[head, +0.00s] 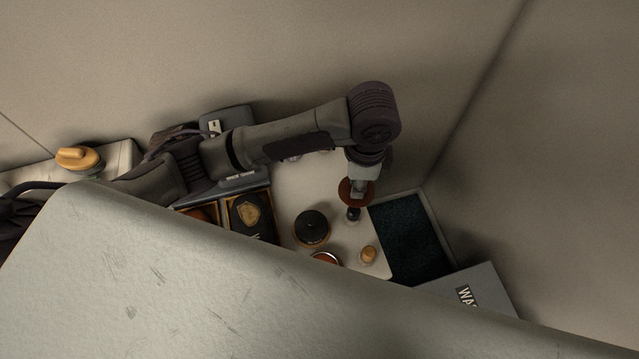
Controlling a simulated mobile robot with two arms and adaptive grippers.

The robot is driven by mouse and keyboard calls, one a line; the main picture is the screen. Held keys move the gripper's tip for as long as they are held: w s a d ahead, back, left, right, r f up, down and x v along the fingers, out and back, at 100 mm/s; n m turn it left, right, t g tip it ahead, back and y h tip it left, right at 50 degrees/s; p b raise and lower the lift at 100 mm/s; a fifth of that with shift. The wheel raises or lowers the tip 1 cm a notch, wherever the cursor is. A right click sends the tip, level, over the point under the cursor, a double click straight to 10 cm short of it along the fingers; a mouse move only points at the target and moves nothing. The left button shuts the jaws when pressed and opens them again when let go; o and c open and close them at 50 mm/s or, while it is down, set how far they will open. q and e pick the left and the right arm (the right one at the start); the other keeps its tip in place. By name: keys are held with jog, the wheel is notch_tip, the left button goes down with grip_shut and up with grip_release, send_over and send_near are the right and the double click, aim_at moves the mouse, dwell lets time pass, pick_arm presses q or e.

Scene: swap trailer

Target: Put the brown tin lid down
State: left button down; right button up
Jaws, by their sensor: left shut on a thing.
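The brown tin lid (345,193) is a round brown disc above the right part of the pale table. My left gripper (358,186) comes down from above and is shut on it, covering part of its top. A small dark thing (353,214) shows just below the lid; I cannot tell whether they touch. An open round tin (325,259) with a reddish-brown rim stands nearer the front, partly hidden. My right gripper is not in view.
On the pale table (287,178) stand a black round tin (312,227) and a small orange-topped jar (368,254). A dark box with a shield emblem (250,212) is left, a dark-lined tray (412,238) right. A large pale scratched surface blocks the foreground.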

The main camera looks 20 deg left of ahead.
pick_arm(q)
jog(key=shift+s+d+f+m, duration=0.1)
jog(key=shift+d+f+m, duration=0.1)
jog(key=shift+d+m, duration=0.15)
jog(key=shift+a+f, duration=0.15)
jog(key=shift+f, duration=0.05)
jog(key=p, duration=0.1)
send_over(319, 187)
notch_tip(319, 187, down, 6)
jog(key=shift+f, duration=0.4)
jog(key=shift+f+p, duration=0.35)
jog(key=shift+f, duration=1.65)
jog(key=shift+f, duration=0.1)
jog(key=c, duration=1.1)
grip_release()
jog(key=shift+o, duration=0.2)
